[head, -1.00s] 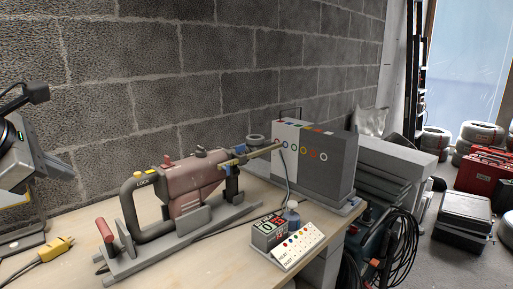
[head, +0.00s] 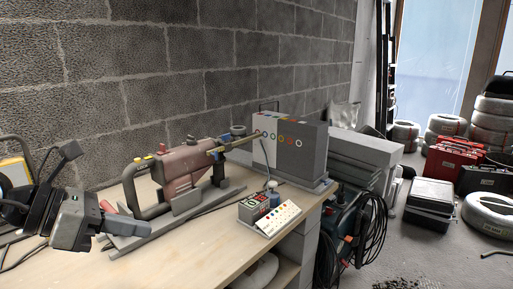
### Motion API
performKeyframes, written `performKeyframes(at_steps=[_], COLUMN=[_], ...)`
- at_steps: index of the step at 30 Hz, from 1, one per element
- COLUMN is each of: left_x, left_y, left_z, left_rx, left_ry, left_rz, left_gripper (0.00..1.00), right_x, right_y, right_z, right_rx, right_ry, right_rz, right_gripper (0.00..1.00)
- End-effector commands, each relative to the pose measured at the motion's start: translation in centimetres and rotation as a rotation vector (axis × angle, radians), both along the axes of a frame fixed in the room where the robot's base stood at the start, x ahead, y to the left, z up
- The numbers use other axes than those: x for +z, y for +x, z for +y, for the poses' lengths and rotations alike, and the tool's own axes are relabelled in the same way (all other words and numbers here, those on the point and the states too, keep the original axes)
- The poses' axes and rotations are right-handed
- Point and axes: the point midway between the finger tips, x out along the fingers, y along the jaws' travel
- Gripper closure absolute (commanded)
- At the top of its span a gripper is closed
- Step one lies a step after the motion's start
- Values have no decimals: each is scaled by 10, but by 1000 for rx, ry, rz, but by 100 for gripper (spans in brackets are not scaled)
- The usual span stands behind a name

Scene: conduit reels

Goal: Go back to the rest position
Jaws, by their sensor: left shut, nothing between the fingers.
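My left gripper (head: 125,226) is at the lower left, over the workbench (head: 190,262). Its jaws are shut with nothing held. It hangs in front of the near end of the pink-brown machine (head: 180,168) and hides part of that machine's base and handle. Whether it touches the machine cannot be told. My right gripper is not in view.
A grey box with coloured rings (head: 292,148) stands at the bench's far end. A display with a button panel (head: 270,218) sits near the front edge. The front bench is mostly clear.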

Motion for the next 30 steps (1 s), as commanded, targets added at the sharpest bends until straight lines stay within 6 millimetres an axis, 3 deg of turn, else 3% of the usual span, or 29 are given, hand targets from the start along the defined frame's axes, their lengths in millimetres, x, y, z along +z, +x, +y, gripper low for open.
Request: performKeyframes(at_steps=[1, 4, 6, 8, 11, 13, 15, 19, 20, 24, 30], left_x=[-10, -13, -17, -30, -79, -132, -179, -249, -260, -293, -304], left_y=[-7, -17, -16, -10, -3, -11, -28, -71, -81, -116, -128], left_z=[-29, -74, -87, -85, -69, -58, -52, -56, -58, -67, -71], left_rx=[-24, 5, 101, 229, 537, 803, 1044, 1424, -1484, -1486, -1483], left_ry=[-183, -629, -968, -1246, -1666, -1903, -2064, -2235, 2240, 1991, 1904], left_rz=[86, 298, 486, 658, 962, 1170, 1335, 1575, -1603, -1507, -1475], left_gripper=[100, 100, 100, 100, 100, 100, 100, 100, 100, 100, 100], right_x=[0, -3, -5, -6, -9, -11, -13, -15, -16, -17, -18], right_y=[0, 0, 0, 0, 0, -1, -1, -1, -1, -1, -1], right_z=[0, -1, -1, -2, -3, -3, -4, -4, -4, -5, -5], right_rx=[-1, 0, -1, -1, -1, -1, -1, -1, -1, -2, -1], right_ry=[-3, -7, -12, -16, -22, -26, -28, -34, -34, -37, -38], right_rz=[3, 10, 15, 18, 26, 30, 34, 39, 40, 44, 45], right_gripper=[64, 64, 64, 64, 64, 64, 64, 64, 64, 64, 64])
